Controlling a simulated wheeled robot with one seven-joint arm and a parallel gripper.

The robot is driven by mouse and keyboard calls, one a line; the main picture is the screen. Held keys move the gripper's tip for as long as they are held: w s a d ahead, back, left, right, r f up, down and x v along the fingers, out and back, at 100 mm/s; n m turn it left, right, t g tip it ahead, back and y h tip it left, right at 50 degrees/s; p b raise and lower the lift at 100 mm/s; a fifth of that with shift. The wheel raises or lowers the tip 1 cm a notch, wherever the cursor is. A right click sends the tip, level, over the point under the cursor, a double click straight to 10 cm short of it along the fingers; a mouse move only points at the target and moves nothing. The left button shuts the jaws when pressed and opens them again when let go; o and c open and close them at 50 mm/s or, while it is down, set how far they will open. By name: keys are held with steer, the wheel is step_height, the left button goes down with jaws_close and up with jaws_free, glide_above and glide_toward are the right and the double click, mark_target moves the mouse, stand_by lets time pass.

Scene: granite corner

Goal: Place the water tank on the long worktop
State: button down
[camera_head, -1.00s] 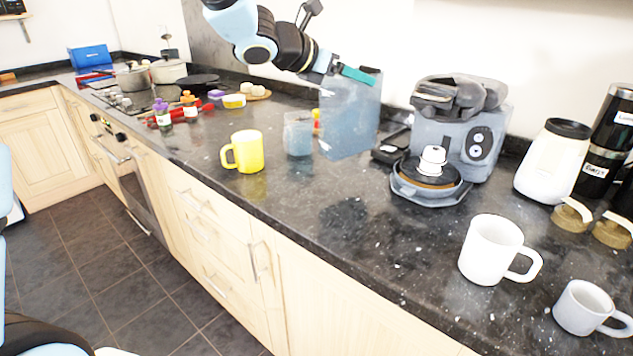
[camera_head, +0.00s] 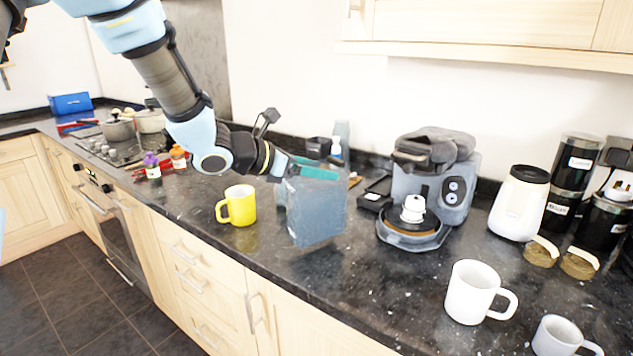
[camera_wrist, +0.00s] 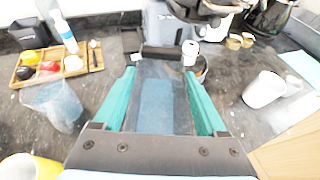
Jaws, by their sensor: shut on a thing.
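The water tank (camera_head: 317,212) is a translucent blue-grey box, upright near the middle of the head view, in front of the back wall. My gripper (camera_head: 318,171) is shut on its upper part, with teal fingers at its top. In the wrist view the tank (camera_wrist: 158,98) sits between the two teal fingers. Its bottom is close to the long worktop (camera_head: 345,275); I cannot tell whether it touches. The grey coffee machine (camera_head: 437,175) stands to the right, apart from the tank.
A yellow mug (camera_head: 238,206) stands left of the tank. A clear blue cup (camera_wrist: 55,105) and a wooden tray (camera_wrist: 22,74) with small items are left in the wrist view. White mugs (camera_head: 473,292) stand at front right.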

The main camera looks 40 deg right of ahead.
mark_target(318, 202)
steer(key=shift+f, duration=1.6)
jaws_free()
